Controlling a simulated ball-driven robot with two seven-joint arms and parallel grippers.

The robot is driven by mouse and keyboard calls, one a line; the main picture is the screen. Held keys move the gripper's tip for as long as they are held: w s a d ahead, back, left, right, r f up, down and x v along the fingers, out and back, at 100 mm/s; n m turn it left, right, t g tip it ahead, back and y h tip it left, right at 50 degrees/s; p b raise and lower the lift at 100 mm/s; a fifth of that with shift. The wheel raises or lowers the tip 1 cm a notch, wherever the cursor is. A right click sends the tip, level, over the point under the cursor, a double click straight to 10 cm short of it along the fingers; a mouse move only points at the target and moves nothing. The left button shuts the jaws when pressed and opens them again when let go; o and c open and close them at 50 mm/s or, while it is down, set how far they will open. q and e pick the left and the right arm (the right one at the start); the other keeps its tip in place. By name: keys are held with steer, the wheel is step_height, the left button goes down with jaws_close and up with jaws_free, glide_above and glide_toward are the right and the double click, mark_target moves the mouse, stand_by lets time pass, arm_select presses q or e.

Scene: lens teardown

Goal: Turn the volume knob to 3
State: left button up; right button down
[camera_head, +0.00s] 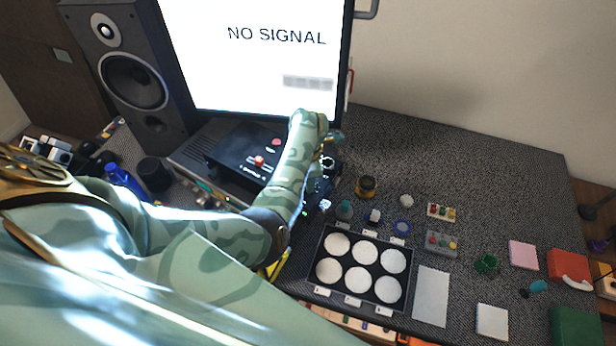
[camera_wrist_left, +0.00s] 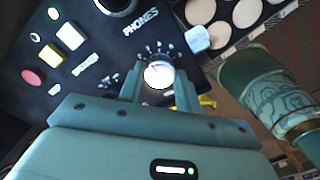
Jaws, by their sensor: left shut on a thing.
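The volume knob (camera_wrist_left: 157,75) is a small pale round knob with a thin red pointer line, in the left wrist view. White scale marks surround it on a black panel (camera_wrist_left: 105,55); their numbers are too small to read. The pointer leans up and left in that view. My left gripper (camera_wrist_left: 159,85) is shut on the knob, one finger on each side. In the head view my left arm (camera_head: 290,185) reaches over the black device (camera_head: 228,150) and hides the knob and most of the gripper. My right gripper is not in view.
A screen (camera_head: 260,60) reading "NO SIGNAL" and a speaker (camera_head: 135,80) stand behind. A black tray (camera_head: 312,268) with several white discs is close by. The table's back right is clear.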

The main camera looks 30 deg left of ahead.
arm_select(q)
steer(key=o, duration=1)
step_height(320, 180, up, 16)
steer(key=p, duration=0.5)
steer(key=shift+r, duration=0.15)
